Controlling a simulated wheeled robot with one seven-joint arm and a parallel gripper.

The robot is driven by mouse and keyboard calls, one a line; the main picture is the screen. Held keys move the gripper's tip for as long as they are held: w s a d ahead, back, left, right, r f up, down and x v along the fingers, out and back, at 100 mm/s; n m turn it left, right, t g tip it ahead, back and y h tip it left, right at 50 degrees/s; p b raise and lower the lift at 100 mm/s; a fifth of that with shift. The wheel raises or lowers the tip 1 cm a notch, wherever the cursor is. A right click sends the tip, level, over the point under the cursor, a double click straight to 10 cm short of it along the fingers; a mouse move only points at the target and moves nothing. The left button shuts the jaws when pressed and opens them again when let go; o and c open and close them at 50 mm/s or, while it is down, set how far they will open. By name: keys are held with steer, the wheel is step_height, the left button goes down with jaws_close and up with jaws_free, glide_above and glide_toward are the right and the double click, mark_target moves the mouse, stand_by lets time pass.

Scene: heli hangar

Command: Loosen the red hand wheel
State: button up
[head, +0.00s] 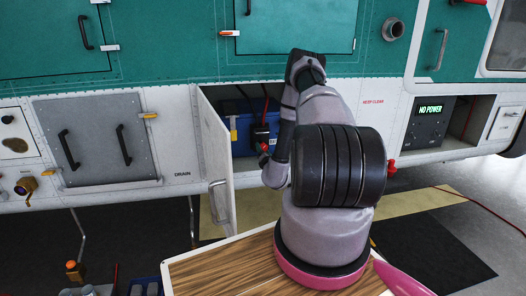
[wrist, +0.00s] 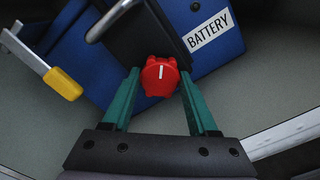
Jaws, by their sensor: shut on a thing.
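The red hand wheel (wrist: 160,77) is a small lobed knob with a white line on its face, in the middle of the wrist view. The white line stands about upright in the picture. My gripper (wrist: 159,82) has its two green fingers on either side of the wheel, shut on it. In the head view, a little red shows by the dark block (head: 261,138) in the open compartment; my arm hides part of that area.
The open compartment door (head: 216,165) hangs to the left of my arm. A yellow-handled lever (wrist: 62,82) is left of the wheel inside the compartment. A metal bar (wrist: 110,18) passes above. A panel at right reads "NO POWER" (head: 430,109).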

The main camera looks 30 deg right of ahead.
steer(key=n, duration=0.4)
steer(key=shift+n, duration=2.2)
steer(key=o, duration=1.3)
steer(key=shift+o, duration=0.2)
steer(key=v, duration=1)
steer(key=shift+s, duration=0.4)
